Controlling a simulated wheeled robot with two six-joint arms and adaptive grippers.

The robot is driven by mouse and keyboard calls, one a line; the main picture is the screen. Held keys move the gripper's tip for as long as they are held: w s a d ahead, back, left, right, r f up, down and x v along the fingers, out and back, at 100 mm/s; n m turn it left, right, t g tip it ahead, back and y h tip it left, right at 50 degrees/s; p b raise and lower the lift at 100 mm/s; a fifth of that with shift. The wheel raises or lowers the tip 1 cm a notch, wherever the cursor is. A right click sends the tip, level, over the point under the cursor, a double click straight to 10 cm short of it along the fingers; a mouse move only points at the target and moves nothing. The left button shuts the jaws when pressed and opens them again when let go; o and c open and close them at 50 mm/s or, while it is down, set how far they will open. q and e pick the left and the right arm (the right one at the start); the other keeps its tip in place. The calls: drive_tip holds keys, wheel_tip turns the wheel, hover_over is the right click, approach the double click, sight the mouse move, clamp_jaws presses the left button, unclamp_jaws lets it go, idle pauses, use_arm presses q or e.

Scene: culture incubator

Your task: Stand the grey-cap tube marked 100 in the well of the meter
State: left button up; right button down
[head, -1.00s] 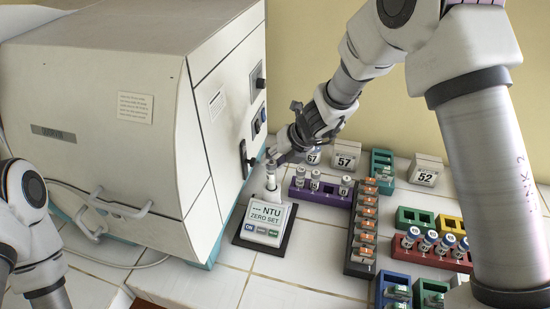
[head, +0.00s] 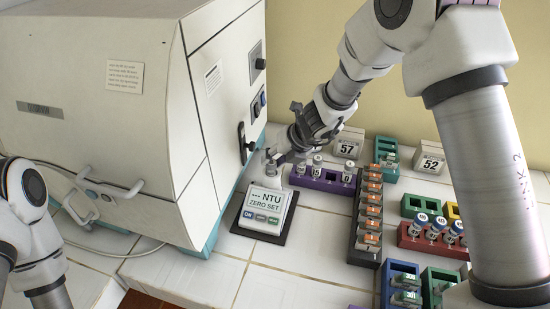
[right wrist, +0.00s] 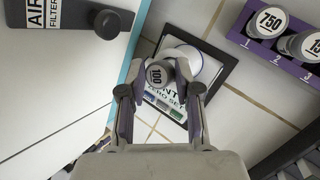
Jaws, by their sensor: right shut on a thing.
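The tube marked 100 (right wrist: 158,75) has a grey cap and stands between the fingers of my right gripper (right wrist: 160,90), which is shut on it. In the head view my right gripper (head: 272,160) is low over the back of the meter (head: 266,206), which has an NTU / ZERO SET display. In the right wrist view the tube overlaps a pale round part of the meter (right wrist: 208,66), probably the well. The tube's lower end is hidden, so I cannot tell whether it is inside the well. My left gripper is outside the view.
A large white incubator (head: 100,110) stands close on the left of the meter. A purple rack (head: 325,181) with several tubes is to its right. A dark rack (head: 365,225) of orange-marked items and coloured racks (head: 425,240) lie further right. The tiles in front are clear.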

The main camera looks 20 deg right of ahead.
drive_tip(key=shift+f, duration=0.1)
drive_tip(key=c, duration=0.7)
unclamp_jaws()
drive_tip(key=v, duration=1.2)
